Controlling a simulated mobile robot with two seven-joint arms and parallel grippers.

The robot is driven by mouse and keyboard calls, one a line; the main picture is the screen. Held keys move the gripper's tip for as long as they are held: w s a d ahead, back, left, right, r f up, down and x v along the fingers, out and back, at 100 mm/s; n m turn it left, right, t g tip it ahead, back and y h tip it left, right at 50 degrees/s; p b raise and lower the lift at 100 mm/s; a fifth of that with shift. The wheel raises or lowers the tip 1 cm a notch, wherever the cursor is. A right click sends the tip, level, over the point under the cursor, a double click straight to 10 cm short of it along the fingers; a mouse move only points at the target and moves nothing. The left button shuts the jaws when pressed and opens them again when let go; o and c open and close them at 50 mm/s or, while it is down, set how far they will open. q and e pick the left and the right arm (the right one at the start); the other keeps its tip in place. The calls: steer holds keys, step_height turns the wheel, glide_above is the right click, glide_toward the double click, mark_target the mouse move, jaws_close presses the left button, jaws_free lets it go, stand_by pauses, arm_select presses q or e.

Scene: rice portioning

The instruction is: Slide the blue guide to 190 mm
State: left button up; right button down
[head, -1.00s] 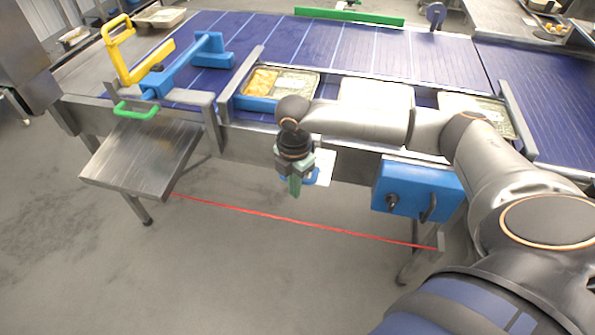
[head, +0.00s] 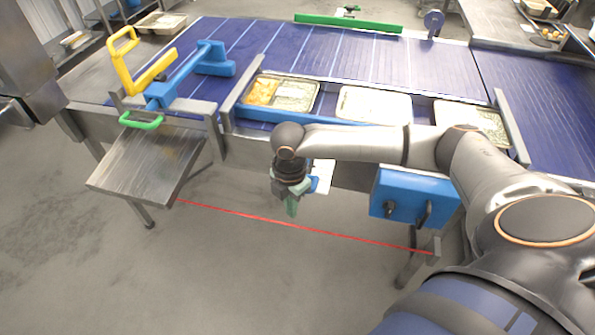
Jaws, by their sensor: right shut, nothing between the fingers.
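A long blue bar (head: 330,118) runs along the near side of the trays on the conveyor; it looks like the guide. Its right part is hidden behind my right arm. A small blue piece (head: 313,184) shows just right of my right gripper, beside a white card (head: 325,175) on the conveyor's front. I cannot tell whether it joins the bar. My right gripper (head: 291,208) points down in front of the conveyor's near side, shut and empty. Whether it touches the blue piece is unclear. No millimetre marks are readable. My left gripper is not in view.
Three food trays (head: 374,104) stand in a row behind the bar. A blue box with knobs (head: 408,198) hangs at the right front. A yellow handle (head: 130,62), a blue T-shaped part (head: 195,72), a green handle (head: 141,122) and a steel shelf (head: 146,165) are at the left.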

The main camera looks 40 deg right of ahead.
step_height(320, 180, up, 9)
steer(key=p, duration=0.1)
stand_by(0.8)
stand_by(0.4)
